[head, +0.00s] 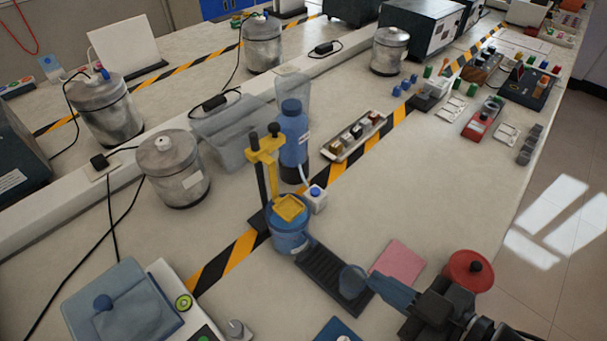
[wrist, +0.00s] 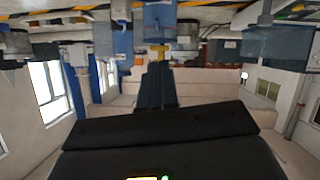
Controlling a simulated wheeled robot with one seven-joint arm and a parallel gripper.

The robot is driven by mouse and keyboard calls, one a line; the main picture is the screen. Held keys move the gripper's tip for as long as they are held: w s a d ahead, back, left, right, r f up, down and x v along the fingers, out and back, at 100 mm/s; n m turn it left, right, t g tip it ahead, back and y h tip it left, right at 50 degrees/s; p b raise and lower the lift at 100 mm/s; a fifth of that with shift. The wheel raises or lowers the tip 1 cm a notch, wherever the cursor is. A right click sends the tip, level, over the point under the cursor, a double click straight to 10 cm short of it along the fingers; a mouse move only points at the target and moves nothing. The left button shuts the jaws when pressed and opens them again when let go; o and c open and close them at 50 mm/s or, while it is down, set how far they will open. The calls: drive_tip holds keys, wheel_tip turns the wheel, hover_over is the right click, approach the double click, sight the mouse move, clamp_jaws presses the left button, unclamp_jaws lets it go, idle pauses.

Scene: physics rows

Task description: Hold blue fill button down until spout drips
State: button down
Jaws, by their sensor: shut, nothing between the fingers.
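The blue button (head: 316,191) sits on top of a small white box (head: 317,203), just right of a blue cup (head: 289,236) with a yellow square piece (head: 289,208) at its top. A blue bottle (head: 293,138) stands behind, and a yellow clamp (head: 265,150) on a dark post stands beside it. I cannot make out a spout tip or any drip. My gripper (head: 353,281) is shut and empty, in front and right of the cup, apart from the button. Its dark blue fingers (wrist: 157,88) lie together in the wrist view.
A black grated tray (head: 334,272) lies by the cup, near my gripper. A pink pad (head: 398,258) and a red round knob (head: 470,270) are to the right. The bench right of the button is clear.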

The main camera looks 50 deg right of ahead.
drive_tip(key=shift+n+g, duration=0.7)
drive_tip(key=shift+n, duration=0.1)
drive_tip(key=w+d, duration=0.1)
drive_tip(key=w, duration=0.1)
drive_tip(key=w+d+f, duration=0.1)
drive_tip(key=w, duration=0.2)
drive_tip(key=w+f, duration=0.1)
drive_tip(key=w, duration=0.1)
drive_tip(key=shift+w+d+f+p, duration=0.15)
drive_tip(key=shift+w+d+p, duration=0.2)
drive_tip(key=shift+d, duration=0.05)
drive_tip(key=w+d+n+g, duration=0.1)
drive_tip(key=w+d+n, duration=0.15)
drive_tip(key=w, duration=0.45)
wheel_tip(320, 180, up, 5)
drive_tip(key=n+g+y, duration=0.2)
drive_tip(key=n+y, duration=0.1)
drive_tip(key=n, duration=0.3)
hover_over(319, 193)
wheel_tip(319, 193, down, 8)
drive_tip(key=b, duration=0.5)
drive_tip(key=shift+f, duration=0.25)
drive_tip(key=shift+f, duration=0.15)
drive_tip(key=shift+f+b, duration=0.3)
